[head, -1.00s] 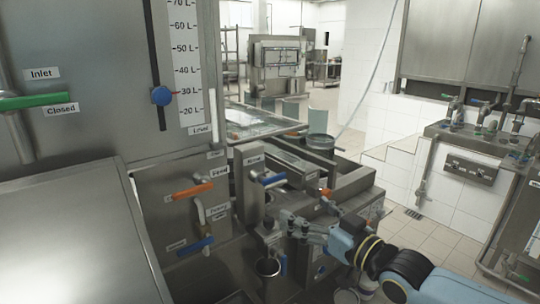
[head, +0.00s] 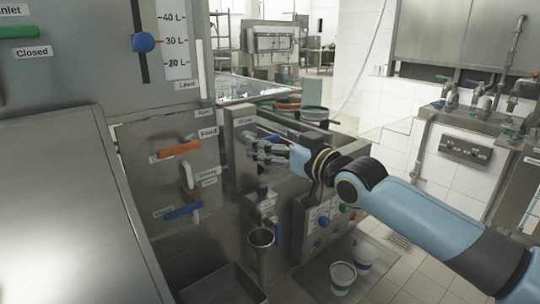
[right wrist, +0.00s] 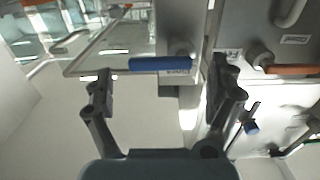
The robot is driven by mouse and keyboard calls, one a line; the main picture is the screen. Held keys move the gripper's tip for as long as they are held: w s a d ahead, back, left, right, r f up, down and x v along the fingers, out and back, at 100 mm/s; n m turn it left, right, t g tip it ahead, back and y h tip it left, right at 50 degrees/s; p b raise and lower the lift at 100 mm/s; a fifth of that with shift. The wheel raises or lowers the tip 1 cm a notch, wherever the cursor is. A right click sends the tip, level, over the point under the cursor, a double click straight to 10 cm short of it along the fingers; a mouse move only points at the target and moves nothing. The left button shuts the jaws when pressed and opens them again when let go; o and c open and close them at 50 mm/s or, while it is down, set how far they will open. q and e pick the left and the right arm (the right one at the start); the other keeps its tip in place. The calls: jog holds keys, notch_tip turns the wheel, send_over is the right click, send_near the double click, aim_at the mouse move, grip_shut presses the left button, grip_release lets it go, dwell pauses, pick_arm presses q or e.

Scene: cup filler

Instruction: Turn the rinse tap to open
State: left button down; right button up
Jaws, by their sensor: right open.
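The rinse tap has a blue lever (head: 273,138) on a steel post (head: 243,124) with a small label. In the head view my right gripper (head: 256,149) partly covers the tap. In the right wrist view the blue lever (right wrist: 160,64) lies across the picture, just beyond and between the two spread fingertips (right wrist: 162,80). My right gripper is open and empty, with no clear contact on the lever. My left gripper is not in view.
At left are an orange lever (head: 180,149), a lower blue lever (head: 183,211) and a green inlet lever (head: 18,31) labelled Closed. A button panel (head: 325,217) and white cups (head: 343,278) stand nearer the right.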

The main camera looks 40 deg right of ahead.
jog(key=shift+w, duration=0.8)
jog(key=c, duration=1.2)
